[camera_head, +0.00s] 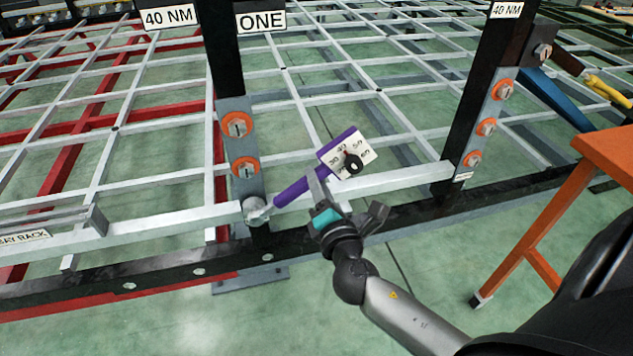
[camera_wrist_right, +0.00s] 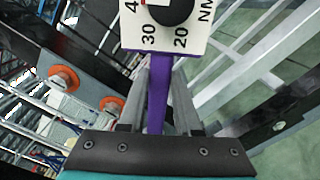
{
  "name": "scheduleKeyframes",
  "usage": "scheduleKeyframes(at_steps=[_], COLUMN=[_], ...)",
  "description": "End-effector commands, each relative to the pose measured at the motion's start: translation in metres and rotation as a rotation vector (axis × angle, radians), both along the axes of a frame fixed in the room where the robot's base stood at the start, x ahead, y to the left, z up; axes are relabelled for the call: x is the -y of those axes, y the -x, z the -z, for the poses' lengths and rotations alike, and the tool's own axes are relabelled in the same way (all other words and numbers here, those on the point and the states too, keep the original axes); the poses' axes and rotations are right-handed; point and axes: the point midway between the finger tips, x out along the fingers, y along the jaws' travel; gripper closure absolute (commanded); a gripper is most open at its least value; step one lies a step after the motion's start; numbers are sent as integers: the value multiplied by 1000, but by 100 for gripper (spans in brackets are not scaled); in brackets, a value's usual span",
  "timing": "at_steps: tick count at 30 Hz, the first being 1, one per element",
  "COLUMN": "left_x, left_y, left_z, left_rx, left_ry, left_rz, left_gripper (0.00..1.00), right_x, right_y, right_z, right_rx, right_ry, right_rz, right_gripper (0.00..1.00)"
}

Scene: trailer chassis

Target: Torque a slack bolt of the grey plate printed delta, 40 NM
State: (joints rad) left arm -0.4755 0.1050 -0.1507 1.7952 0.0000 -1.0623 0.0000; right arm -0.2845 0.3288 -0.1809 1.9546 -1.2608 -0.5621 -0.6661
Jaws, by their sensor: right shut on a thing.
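A purple torque wrench (camera_head: 292,191) with a white dial plate (camera_head: 364,148) slants across the white rail. Its silver head (camera_head: 257,211) is at the lowest bolt of the left grey plate (camera_head: 234,150), under the sign ONE; I cannot tell if it is fully seated. Two bolts on orange washers (camera_head: 238,124) sit above it. My right gripper (camera_head: 319,190) is shut on the purple handle; the handle also shows in the right wrist view (camera_wrist_right: 158,95). The dial's pointer seems near 40. Another grey plate (camera_head: 483,130) with orange washers is at right; its small label (camera_head: 463,176) is unreadable. My left gripper is out of view.
Black posts carry signs 40 NM (camera_head: 169,17) and ONE (camera_head: 261,21). A black beam (camera_head: 190,266) runs along the front, with a rack labelled BAY RACK (camera_head: 25,238) at left. An orange table (camera_head: 612,150) stands at right. Green floor in front is clear.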

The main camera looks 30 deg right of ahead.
Motion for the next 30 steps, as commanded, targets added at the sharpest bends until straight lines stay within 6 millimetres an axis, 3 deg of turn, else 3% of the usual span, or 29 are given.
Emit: scheduleKeyframes(at_steps=[16, 30], left_x=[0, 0], left_y=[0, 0], left_z=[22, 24], left_rx=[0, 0], left_ry=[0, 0], left_rz=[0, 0], left_gripper=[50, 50], right_x=[9, 10], right_y=[2, 2], right_z=[14, 14], right_rx=[37, 43], right_ry=[-108, -128], right_rz=[1, 0], right_gripper=[100, 100])
